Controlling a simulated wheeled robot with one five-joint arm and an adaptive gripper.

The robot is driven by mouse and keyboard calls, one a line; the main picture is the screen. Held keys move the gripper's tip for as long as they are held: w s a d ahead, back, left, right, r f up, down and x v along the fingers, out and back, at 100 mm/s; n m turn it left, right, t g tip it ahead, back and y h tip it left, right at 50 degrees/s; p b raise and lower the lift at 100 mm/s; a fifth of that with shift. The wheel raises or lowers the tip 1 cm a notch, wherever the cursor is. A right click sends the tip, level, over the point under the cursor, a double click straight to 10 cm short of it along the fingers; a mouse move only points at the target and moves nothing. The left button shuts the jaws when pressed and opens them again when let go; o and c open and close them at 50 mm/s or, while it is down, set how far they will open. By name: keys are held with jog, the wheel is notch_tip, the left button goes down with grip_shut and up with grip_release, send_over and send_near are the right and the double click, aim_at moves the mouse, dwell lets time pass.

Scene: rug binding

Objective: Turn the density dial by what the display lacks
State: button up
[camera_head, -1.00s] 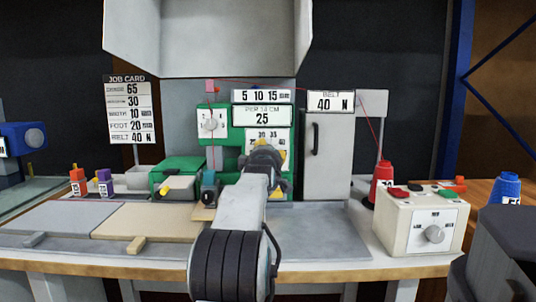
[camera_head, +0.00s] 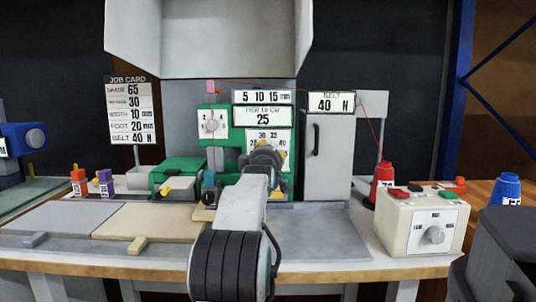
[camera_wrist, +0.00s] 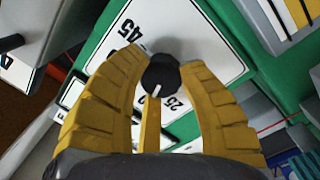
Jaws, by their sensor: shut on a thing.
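The density dial is a black knob (camera_wrist: 160,78) with a white pointer line, on a white scale plate (camera_wrist: 205,45) where 45 and 25 can be read. My gripper (camera_wrist: 161,62) has its yellow fingers closed around the knob from both sides. In the head view my gripper (camera_head: 264,155) and arm cover the knob and part of the scale plate (camera_head: 268,135). The display (camera_head: 262,118) above it reads 25 per 10 cm. The job card (camera_head: 132,112) at left shows 30 on its second line.
Another dial (camera_head: 212,124) is on the green machine, left of my gripper. A belt display (camera_head: 331,102) reads 40 N. A red spool (camera_head: 383,183) and a cream control box (camera_head: 422,222) stand at right. The grey tabletop (camera_head: 320,230) right of my arm is clear.

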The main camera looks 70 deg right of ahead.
jog(key=shift+s+d+f+m, duration=0.1)
jog(key=shift+f+m, duration=0.1)
jog(key=shift+m, duration=0.3)
jog(key=shift+f+m+y+p, duration=0.15)
jog(key=shift+m+y+p, duration=0.25)
jog(key=shift+m+p, duration=1.85)
jog(key=shift+w+m+b, duration=0.2)
jog(key=shift+m+b, duration=0.8)
jog(key=shift+m, duration=0.15)
jog(key=shift+f, duration=0.1)
jog(key=o, duration=1.2)
jog(key=shift+w, duration=0.1)
jog(key=shift+r, duration=0.25)
